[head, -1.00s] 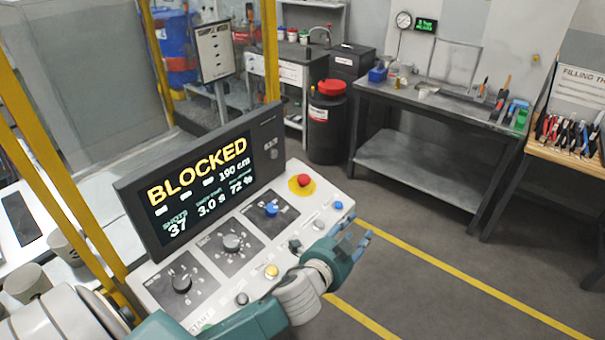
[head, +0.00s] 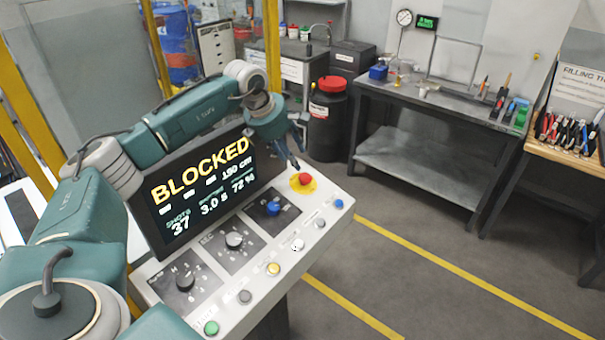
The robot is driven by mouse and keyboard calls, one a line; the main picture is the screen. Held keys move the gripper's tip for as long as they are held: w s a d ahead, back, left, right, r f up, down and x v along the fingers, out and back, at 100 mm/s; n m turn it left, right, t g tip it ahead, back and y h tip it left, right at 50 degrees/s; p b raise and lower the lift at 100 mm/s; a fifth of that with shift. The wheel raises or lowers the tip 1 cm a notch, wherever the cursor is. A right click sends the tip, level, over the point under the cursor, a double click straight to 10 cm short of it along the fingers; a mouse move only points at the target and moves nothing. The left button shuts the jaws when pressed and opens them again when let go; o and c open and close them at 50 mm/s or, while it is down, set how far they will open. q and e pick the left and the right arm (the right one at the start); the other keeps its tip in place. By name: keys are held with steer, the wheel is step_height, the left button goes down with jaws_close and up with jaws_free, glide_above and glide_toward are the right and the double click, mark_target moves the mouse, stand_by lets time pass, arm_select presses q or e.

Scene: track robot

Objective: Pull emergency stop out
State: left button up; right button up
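The emergency stop is a red mushroom button (head: 305,179) on a yellow round base, at the far right corner of the white control panel (head: 262,293). My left gripper (head: 294,157) hangs just above and behind the button, with its fingers pointing down toward it. Its blue-grey fingers look apart, with nothing between them, and a small gap shows between them and the button. The screen (head: 200,190) behind the panel reads BLOCKED. My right gripper is not in view.
The screen housing stands close under my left arm. A workbench (head: 440,105) with tools stands beyond, across open floor.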

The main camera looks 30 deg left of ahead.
mark_target(305, 176)
arm_select(q)
steer(key=b+x, duration=0.5)
steer(key=x, duration=0.5)
steer(key=shift+w+a+f+b, duration=0.1)
steer(key=shift+w+f+b, duration=0.1)
steer(key=shift+f+b, duration=0.2)
